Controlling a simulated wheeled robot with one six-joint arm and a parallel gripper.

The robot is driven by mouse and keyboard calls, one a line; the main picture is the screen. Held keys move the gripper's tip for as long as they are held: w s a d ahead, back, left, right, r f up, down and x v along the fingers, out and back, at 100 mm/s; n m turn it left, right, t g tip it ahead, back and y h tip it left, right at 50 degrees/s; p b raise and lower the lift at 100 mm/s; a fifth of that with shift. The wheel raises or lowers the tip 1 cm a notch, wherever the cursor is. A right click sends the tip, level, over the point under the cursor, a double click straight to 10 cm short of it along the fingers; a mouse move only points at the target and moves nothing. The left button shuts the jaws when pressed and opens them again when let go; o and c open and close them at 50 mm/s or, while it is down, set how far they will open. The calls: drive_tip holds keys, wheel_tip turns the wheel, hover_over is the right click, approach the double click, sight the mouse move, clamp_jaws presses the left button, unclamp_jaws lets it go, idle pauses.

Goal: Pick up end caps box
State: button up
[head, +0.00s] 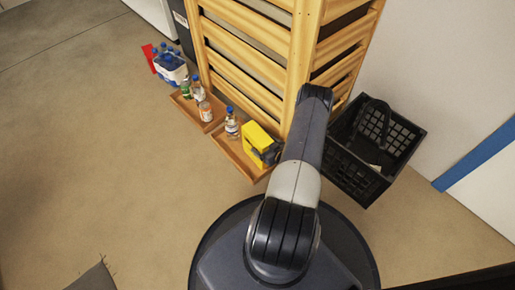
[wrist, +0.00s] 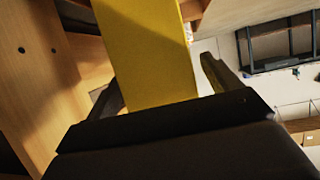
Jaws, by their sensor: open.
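The end caps box, which I take to be the yellow box (head: 258,137), stands in the right-hand shallow wooden tray (head: 230,150) at the foot of the slatted wooden rack. In the wrist view the yellow box (wrist: 150,50) fills the upper middle. My gripper (wrist: 158,76) is open, with one dark finger at each side of the box. I cannot tell whether either finger touches it. In the head view my arm comes down just right of the box, and my gripper is mostly hidden there.
A bottle (head: 232,124) stands left of the box in the same tray. Another wooden tray (head: 183,103) with bottles lies farther left, with a blue-and-white pack of bottles (head: 171,70) beyond it. A black crate (head: 360,178) is right of my arm.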

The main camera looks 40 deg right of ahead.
drive_tip(key=shift+w+f, duration=0.25)
drive_tip(key=shift+w, duration=0.4)
drive_tip(key=shift+c, duration=0.4)
drive_tip(key=c, duration=1.7)
